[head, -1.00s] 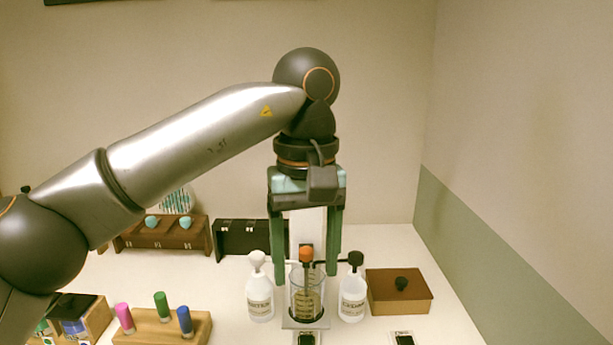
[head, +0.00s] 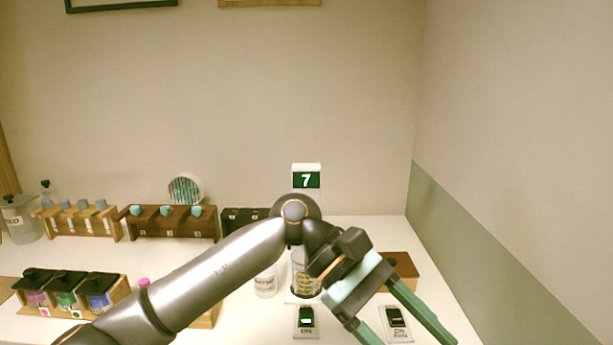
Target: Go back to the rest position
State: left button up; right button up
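My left arm comes in from the left, and its gripper (head: 408,335) hangs tilted down to the right over the front right of the table. Its two green fingers are spread apart with nothing between them; their tips are at or past the lower edge. The glass beaker (head: 303,280) stands just left of the gripper, partly hidden by the wrist. My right gripper is not in view.
A display (head: 306,180) reading 7 stands behind the beaker. Small devices (head: 306,321) lie in front and to the right (head: 397,322). A brown box (head: 403,266) is behind the gripper. Wooden racks (head: 170,222) line the back left; dark-lidded jars (head: 66,290) stand front left.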

pick_arm(q)
jog(key=w+a+r+n+t+h+p, duration=0.1)
jog(key=w+n+t+h, duration=0.25)
jog(key=n+h, duration=0.6)
jog(key=w+a+r+n+t+h, duration=0.1)
jog(key=w+n+t+h, duration=0.35)
jog(key=n, duration=0.85)
jog(key=w+a+f+n+t+y+p, duration=0.1)
jog(key=w+a+f+n+t+y, duration=0.1)
jog(key=a+f+n+t+y, duration=0.75)
jog(key=w+a+f+n+t, duration=0.15)
jog(key=f+n+t, duration=0.4)
jog(key=n, duration=0.85)
jog(key=s+a+f+n+y, duration=0.2)
jog(key=a+f+n+y, duration=0.25)
jog(key=f, duration=0.25)
jog(key=s+a+f+n+y, duration=0.2)
jog(key=a+f+n+y, duration=0.2)
jog(key=f+n, duration=0.25)
jog(key=s+a+f+n+g+y, duration=0.1)
jog(key=s+a+f+n+g, duration=0.2)
jog(key=s+f, duration=0.4)
jog(key=s+a+f+n+g+y+p, duration=0.1)
jog(key=s+a+f+n+g+y, duration=0.1)
jog(key=s+a+f, duration=0.3)
jog(key=s+f+n+g, duration=0.1)
jog(key=s, duration=0.2)
jog(key=shift+s+f+g, duration=0.2)
jog(key=shift+f+g, duration=0.1)
jog(key=shift+f, duration=0.1)
